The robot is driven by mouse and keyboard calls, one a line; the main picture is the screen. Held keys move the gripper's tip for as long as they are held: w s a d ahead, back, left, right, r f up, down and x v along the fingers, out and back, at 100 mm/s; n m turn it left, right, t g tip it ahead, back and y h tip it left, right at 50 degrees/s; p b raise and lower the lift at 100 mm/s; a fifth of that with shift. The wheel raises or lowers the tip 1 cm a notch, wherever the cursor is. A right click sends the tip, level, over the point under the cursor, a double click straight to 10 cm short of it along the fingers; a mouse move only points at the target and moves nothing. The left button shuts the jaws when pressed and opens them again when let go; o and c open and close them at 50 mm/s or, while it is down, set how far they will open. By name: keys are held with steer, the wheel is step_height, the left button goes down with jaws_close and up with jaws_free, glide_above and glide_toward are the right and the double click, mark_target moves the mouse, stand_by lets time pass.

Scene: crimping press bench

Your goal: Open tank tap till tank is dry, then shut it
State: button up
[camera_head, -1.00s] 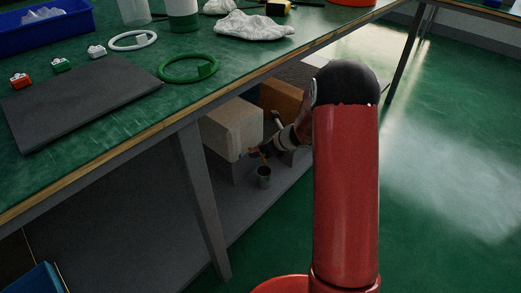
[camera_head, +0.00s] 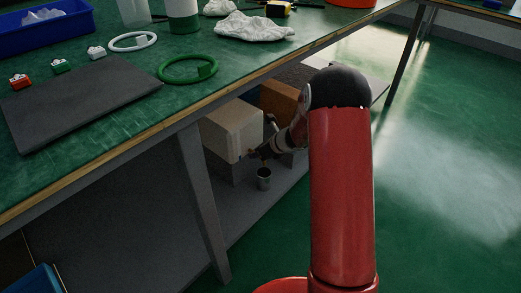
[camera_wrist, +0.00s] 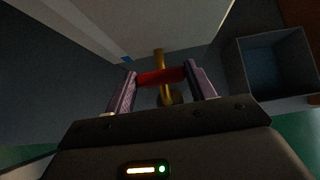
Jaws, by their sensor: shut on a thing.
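The white tank (camera_head: 233,130) stands on the shelf under the bench, and its pale wall (camera_wrist: 190,25) fills the top of the wrist view. A brass tap (camera_wrist: 159,58) with a red handle (camera_wrist: 160,76) comes out of it. My gripper (camera_wrist: 162,74) is shut on the red handle, one finger at each end. In the head view my gripper (camera_head: 257,153) is small and dark in front of the tank. A small metal cup (camera_head: 264,180) stands on the shelf below the tap. The water level and any flow cannot be made out.
A brown box (camera_head: 282,101) stands behind the tank on the shelf. A grey open bin (camera_wrist: 272,62) shows at the right of the wrist view. The bench leg (camera_head: 203,200) and the bench edge (camera_head: 130,138) border the space. Green floor lies open to the right.

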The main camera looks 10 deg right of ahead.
steer(key=shift+r+n+p, duration=0.15)
steer(key=shift+n+p, duration=0.15)
steer(key=shift+p, duration=0.1)
steer(key=shift+d+n+g+y+p, duration=0.1)
steer(key=shift+n+g+y+p, duration=0.35)
steer(key=shift+p, duration=0.35)
steer(key=n+p, duration=0.1)
steer(key=n+g+y+p, duration=0.1)
steer(key=shift+w+d+n+y, duration=0.1)
steer(key=shift+w+n+y, duration=0.15)
steer(key=shift+n, duration=0.1)
steer(key=shift+w+n+g+y+p, duration=0.1)
steer(key=shift+n+g+y+p, duration=0.25)
steer(key=shift+n+g, duration=1.15)
steer(key=shift+w+n+g+y+p, duration=0.1)
steer(key=shift+n+g+y+p, duration=0.25)
steer(key=shift+n+g, duration=1.15)
steer(key=shift+n, duration=0.5)
steer(key=o, duration=1)
steer(key=shift+t, duration=0.35)
